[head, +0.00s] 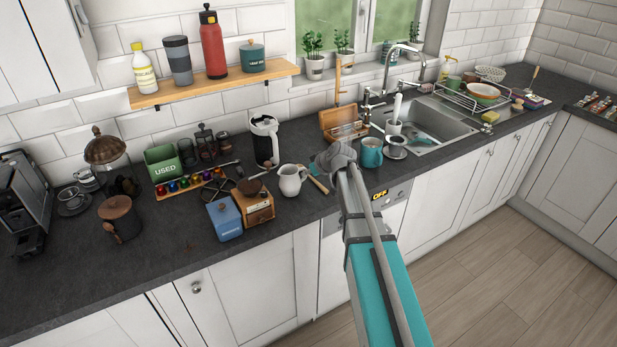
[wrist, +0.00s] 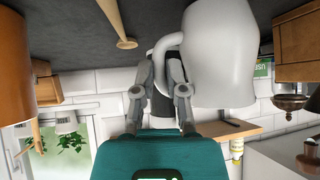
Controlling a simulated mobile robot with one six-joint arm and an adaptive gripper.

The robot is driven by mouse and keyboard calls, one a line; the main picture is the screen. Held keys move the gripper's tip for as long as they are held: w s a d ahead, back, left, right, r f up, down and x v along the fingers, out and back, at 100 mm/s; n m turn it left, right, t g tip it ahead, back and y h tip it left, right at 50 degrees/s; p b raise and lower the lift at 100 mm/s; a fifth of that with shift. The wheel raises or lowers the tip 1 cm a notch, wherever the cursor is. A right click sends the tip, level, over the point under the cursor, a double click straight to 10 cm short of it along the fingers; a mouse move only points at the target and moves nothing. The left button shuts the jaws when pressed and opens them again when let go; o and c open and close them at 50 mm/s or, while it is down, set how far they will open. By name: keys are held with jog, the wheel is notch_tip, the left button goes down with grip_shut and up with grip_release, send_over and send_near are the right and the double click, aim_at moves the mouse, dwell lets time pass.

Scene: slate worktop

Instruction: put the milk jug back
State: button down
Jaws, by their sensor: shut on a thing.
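The milk jug (head: 291,181) is small, white and rounded, and appears upright near the front of the worktop in the head view. It also fills the upper right of the wrist view (wrist: 222,60), which is upside down. My gripper (wrist: 168,62) is shut on the jug's handle, with the jug's body beside the fingers. In the head view my gripper (head: 316,168) comes in from the right of the jug, its fingertips partly hidden. I cannot tell whether the jug's base touches the worktop.
A wooden grinder (head: 255,204) and a blue box (head: 225,219) stand close left of the jug. A black-and-white kettle (head: 265,141) stands behind. A teal mug (head: 371,153) is to the right, and a wooden-handled tool (head: 318,185) lies beside the jug. The front-left worktop (head: 170,262) is mostly clear.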

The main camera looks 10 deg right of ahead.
jog(key=shift+f, duration=0.1)
dwell(0.3)
jog(key=c, duration=0.7)
grip_release()
jog(key=shift+p+v, duration=0.85)
jog(key=shift+v, duration=0.35)
jog(key=p+v, duration=0.6)
jog(key=v, duration=0.3)
jog(key=shift+s+d+r+p, duration=0.15)
jog(key=shift+s+r+p, duration=0.05)
jog(key=shift+r+p, duration=0.2)
jog(key=shift+f, duration=0.1)
jog(key=s+a+f+m+g+h, duration=0.1)
jog(key=s+a+f+m+g, duration=0.1)
jog(key=s, duration=0.5)
jog(key=s+a+f+m+g+h, duration=0.1)
jog(key=s+a+m+g+h, duration=0.1)
jog(key=s, duration=0.5)
jog(key=s+a+f+m+g+h, duration=0.1)
jog(key=s+a+f+g+h, duration=0.1)
jog(key=s, duration=0.6)
jog(key=shift+s+a+f+m+g, duration=0.1)
jog(key=shift+a+f+m+g, duration=0.25)
jog(key=shift+g, duration=0.55)
